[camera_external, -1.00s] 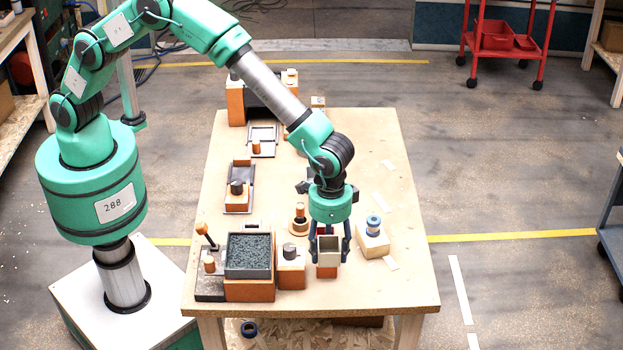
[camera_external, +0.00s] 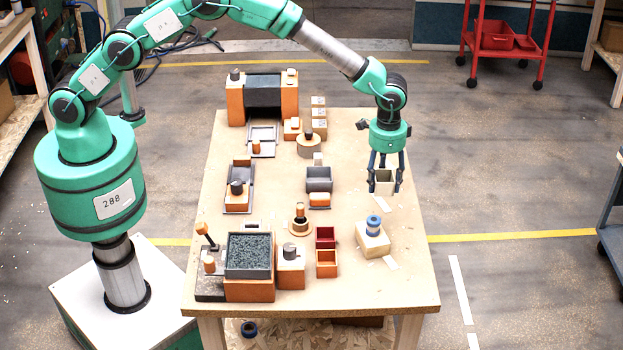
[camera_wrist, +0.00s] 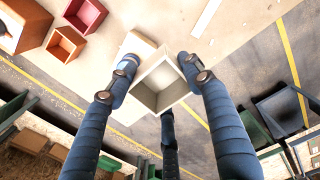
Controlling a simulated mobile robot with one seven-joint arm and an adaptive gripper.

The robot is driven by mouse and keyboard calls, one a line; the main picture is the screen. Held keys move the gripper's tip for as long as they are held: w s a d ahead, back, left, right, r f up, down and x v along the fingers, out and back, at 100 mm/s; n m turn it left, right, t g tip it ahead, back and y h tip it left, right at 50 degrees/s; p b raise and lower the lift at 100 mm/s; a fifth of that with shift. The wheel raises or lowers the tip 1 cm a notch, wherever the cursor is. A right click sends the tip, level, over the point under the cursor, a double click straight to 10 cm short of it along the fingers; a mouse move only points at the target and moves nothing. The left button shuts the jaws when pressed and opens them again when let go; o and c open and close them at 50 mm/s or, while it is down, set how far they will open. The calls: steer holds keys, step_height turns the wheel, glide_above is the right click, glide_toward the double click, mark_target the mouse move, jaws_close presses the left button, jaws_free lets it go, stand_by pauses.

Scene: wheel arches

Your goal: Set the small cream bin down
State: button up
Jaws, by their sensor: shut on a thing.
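The small cream bin (camera_external: 384,184) is an open-topped square box. My gripper (camera_external: 384,181) is shut on it above the right side of the table in the external view. In the wrist view the bin (camera_wrist: 161,84) sits between the blue fingers of my gripper (camera_wrist: 160,72), with its empty inside showing. The bin looks upright. Whether its underside touches the tabletop cannot be told.
The wooden table (camera_external: 405,275) has bare room around the bin, with thin pale strips nearby. A wooden block with a blue spool (camera_external: 373,238) stands in front.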

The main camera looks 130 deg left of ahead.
steer(key=s+a+p, duration=0.1)
steer(key=s+a, duration=0.7)
steer(key=a, duration=0.4)
steer(key=s+a, duration=0.8)
steer(key=a, duration=0.3)
steer(key=shift+w+a+f, duration=0.1)
steer(key=shift+a+f, duration=0.05)
steer(key=shift+f, duration=2.5)
steer(key=shift+f, duration=3.15)
steer(key=shift+f, duration=1.9)
steer(key=shift+f, duration=0.15)
